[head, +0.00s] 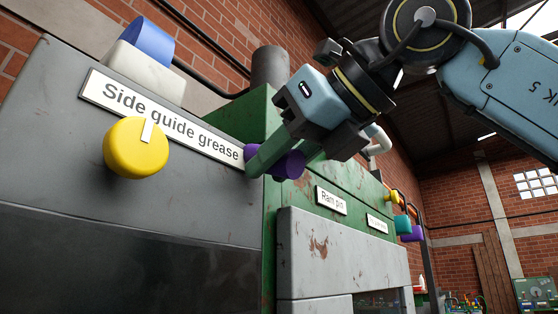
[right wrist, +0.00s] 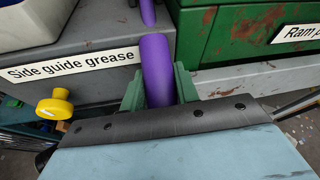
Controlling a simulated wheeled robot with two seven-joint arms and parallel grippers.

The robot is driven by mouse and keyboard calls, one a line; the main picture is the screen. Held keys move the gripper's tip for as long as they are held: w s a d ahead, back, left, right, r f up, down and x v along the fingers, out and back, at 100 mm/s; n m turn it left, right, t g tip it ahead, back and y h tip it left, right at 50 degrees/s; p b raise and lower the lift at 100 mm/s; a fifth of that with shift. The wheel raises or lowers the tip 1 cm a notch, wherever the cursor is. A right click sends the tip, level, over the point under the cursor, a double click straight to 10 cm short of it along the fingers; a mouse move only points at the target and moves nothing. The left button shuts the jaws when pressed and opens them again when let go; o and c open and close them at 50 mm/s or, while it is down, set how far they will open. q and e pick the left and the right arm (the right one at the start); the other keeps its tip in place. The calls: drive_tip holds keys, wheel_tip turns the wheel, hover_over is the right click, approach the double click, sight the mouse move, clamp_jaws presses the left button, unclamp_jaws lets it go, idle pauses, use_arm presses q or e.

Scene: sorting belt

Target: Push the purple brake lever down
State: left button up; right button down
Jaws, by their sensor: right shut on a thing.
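The purple brake lever (head: 290,164) shows in the head view as a rounded purple grip at the corner between the grey panel and the green machine, partly hidden by my right gripper (head: 264,156). In the right wrist view the purple lever (right wrist: 156,68) stands between the green fingers of my right gripper (right wrist: 159,90), which is shut on it. Another purple piece (right wrist: 147,12) shows above it at the top edge; I cannot tell whether it belongs to the same lever. My left gripper is in neither view.
A yellow knob (head: 136,147) sits on the grey panel below the "Side guide grease" label (head: 160,118). A blue roller (head: 150,40) is on top of the panel. The green machine (head: 335,180) carries a "Ram pin" label (head: 331,200). Small coloured knobs (head: 401,224) stick out farther right.

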drive_tip(key=c, duration=1.5)
unclamp_jaws()
drive_tip(key=shift+f, duration=0.1)
drive_tip(key=o, duration=0.4)
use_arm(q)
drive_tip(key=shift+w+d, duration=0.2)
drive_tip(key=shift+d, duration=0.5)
use_arm(e)
drive_tip(key=shift+o, duration=0.2)
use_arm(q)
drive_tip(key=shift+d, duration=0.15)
use_arm(e)
drive_tip(key=v, duration=1.3)
drive_tip(key=shift+d, duration=0.15)
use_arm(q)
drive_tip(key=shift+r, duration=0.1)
use_arm(e)
drive_tip(key=shift+s, duration=0.1)
